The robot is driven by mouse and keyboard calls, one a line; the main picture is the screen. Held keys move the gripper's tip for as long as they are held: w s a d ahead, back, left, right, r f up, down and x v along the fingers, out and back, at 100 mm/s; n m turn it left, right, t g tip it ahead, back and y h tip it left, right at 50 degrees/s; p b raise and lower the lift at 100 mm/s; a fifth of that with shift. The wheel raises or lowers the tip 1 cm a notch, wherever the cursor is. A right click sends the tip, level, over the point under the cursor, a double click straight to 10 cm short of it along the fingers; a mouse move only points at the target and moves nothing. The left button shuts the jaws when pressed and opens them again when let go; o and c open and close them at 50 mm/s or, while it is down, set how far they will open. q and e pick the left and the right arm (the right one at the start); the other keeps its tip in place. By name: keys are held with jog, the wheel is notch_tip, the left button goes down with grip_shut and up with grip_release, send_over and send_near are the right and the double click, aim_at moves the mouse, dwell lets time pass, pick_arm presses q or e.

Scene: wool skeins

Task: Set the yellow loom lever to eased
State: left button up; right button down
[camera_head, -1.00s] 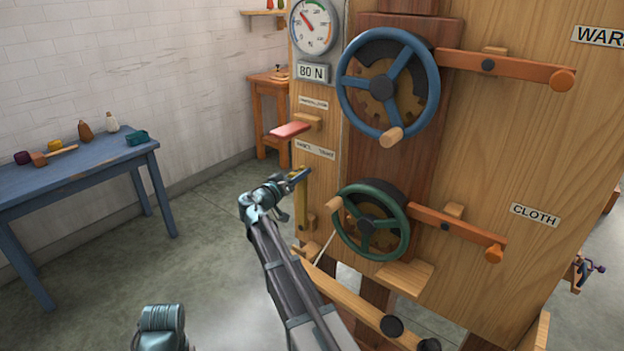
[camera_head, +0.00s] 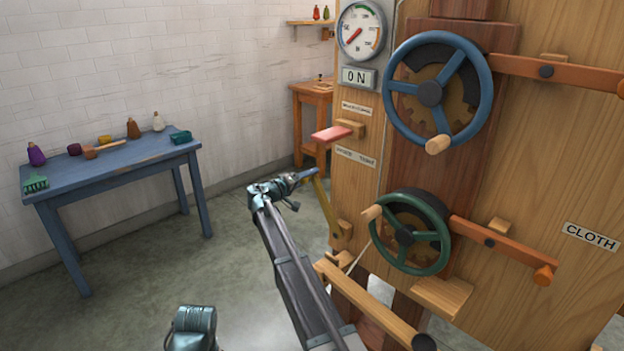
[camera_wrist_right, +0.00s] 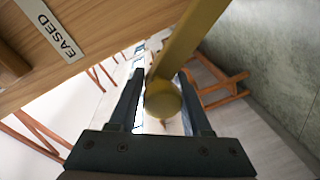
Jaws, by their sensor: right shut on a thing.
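The yellow lever (camera_head: 328,205) is on the lower left of the wooden loom frame, tilted with its top leaning left, away from the post. My right gripper (camera_head: 307,176) is at its upper end. In the right wrist view, the lever's round yellow end (camera_wrist_right: 163,98) sits between the two dark fingers, and my right gripper (camera_wrist_right: 160,84) is shut on it. A label reading EASED (camera_wrist_right: 55,28) shows on the wood at the upper left there. The gauge (camera_head: 361,30) has a plate below it reading 0 N (camera_head: 358,77). My left gripper is not seen.
A blue handwheel (camera_head: 438,92) and a green handwheel (camera_head: 410,233) are on the loom right of the lever. A blue table (camera_head: 110,172) with small items stands left, with open floor between.

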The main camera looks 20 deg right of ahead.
jog(key=shift+w+a+f, duration=0.1)
jog(key=shift+a+f, duration=0.1)
jog(key=shift+a, duration=0.1)
jog(key=c, duration=0.8)
grip_release()
jog(key=o, duration=0.4)
jog(key=shift+w+f, duration=0.1)
jog(key=shift+w, duration=0.05)
jog(key=shift+c, duration=0.2)
jog(key=p+v, duration=0.1)
jog(key=v, duration=1.2)
jog(key=shift+s+a, duration=0.2)
jog(key=shift+a, duration=0.15)
